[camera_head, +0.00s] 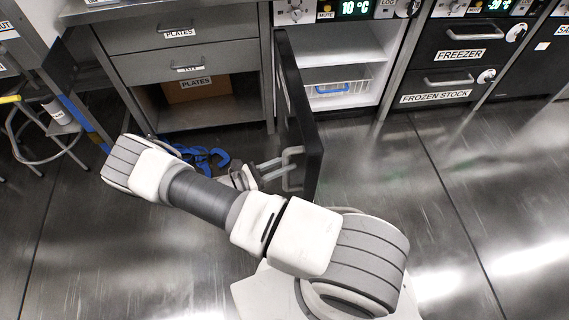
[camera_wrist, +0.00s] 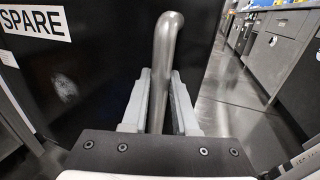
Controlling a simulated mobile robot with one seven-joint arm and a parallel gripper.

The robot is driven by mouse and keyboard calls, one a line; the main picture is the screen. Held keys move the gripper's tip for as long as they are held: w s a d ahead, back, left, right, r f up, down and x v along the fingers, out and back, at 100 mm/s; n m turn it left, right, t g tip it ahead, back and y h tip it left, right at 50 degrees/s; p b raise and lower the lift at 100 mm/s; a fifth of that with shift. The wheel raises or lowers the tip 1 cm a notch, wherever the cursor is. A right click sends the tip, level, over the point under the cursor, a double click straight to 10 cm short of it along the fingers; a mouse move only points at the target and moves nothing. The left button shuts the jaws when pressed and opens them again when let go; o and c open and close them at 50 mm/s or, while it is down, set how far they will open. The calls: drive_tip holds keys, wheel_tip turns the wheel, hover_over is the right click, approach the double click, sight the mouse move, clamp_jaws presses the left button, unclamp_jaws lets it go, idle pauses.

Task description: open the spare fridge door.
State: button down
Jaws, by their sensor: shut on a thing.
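The spare fridge door (camera_head: 303,110) is a dark panel standing swung wide out from the fridge front in the head view. Its face, with a white SPARE label (camera_wrist: 36,22), fills the left of the wrist view. The fridge interior (camera_head: 338,60) shows white walls, a shelf and a wire basket. The door's grey bar handle (camera_head: 292,168) stands off the panel's face; it also shows in the wrist view (camera_wrist: 166,45). My gripper (camera_head: 270,170) has its fingers on either side of this bar and is shut on it, seen also in the wrist view (camera_wrist: 158,100).
A grey cabinet with PLATES drawers (camera_head: 185,35) stands left of the door. Blue items (camera_head: 205,157) lie on the floor by its base. A stool (camera_head: 45,125) is at far left. Freezer drawers (camera_head: 455,55) stand right of the fridge. The floor right of the door is clear.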

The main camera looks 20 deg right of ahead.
drive_tip(key=shift+w+a, duration=0.25)
drive_tip(key=shift+w, duration=0.1)
drive_tip(key=c, duration=0.7)
unclamp_jaws()
drive_tip(key=shift+s, duration=0.1)
drive_tip(key=shift+s, duration=0.1)
drive_tip(key=a, duration=0.5)
drive_tip(key=a+p, duration=0.1)
drive_tip(key=a, duration=0.5)
drive_tip(key=s+a, duration=0.1)
drive_tip(key=a, duration=0.5)
drive_tip(key=shift+a, duration=0.15)
